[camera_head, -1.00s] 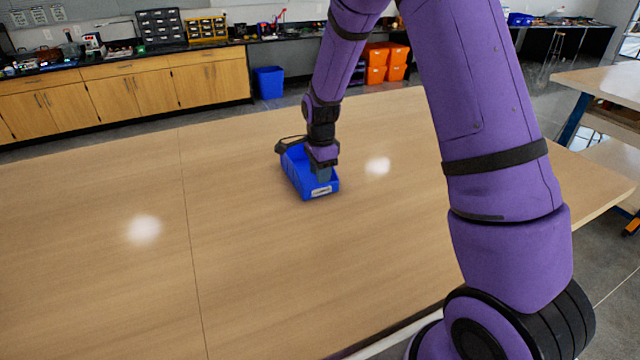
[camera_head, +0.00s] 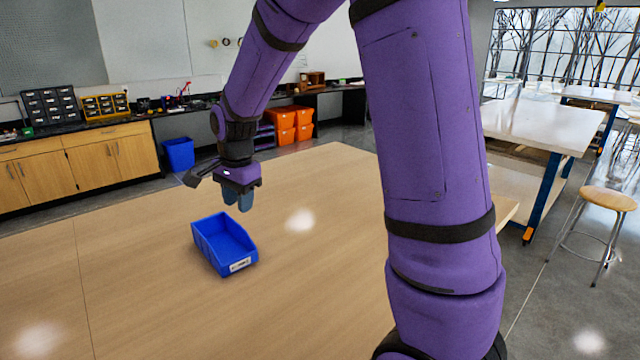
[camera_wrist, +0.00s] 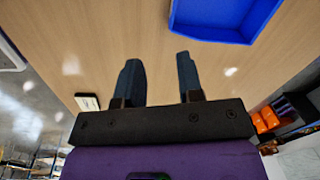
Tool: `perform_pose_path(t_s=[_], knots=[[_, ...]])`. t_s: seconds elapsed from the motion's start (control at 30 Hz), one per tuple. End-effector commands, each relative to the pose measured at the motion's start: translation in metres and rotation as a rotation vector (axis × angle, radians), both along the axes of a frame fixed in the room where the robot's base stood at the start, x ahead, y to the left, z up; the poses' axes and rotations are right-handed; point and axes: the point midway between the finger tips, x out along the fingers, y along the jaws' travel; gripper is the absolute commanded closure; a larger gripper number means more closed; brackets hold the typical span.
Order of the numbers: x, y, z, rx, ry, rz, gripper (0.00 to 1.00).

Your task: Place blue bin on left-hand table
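The blue bin (camera_head: 226,246) stands upright on the wooden table (camera_head: 150,310) in front of me, with a white label on its near end. My gripper (camera_head: 238,200) hangs above the table, just beyond and slightly right of the bin, apart from it. In the wrist view the two fingers of my gripper (camera_wrist: 160,75) are spread with nothing between them. Part of the blue bin (camera_wrist: 222,18) shows at the top of that view, beyond the fingertips. The tabletop around the bin is bare.
A second blue bin-like container (camera_head: 179,154) stands on the floor by the wooden cabinets (camera_head: 110,158). Orange crates (camera_head: 290,124) are stacked at the back. A white-topped table (camera_head: 540,125) and a stool (camera_head: 608,199) are at right. The wooden table has wide free room.

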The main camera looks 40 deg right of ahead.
Motion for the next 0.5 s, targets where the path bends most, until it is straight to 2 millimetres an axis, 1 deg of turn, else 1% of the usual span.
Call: perform_pose_path(t_s=[0.03,0.2,0.4,0.5], knots=[[-0.011,0.000,0.015,-0.002,-0.021,0.049,0.66],[-0.049,-0.001,0.054,-0.024,-0.078,0.231,0.66],[-0.097,-0.001,0.090,-0.066,-0.143,0.446,0.66],[-0.122,-0.001,0.105,-0.094,-0.175,0.551,0.66]])
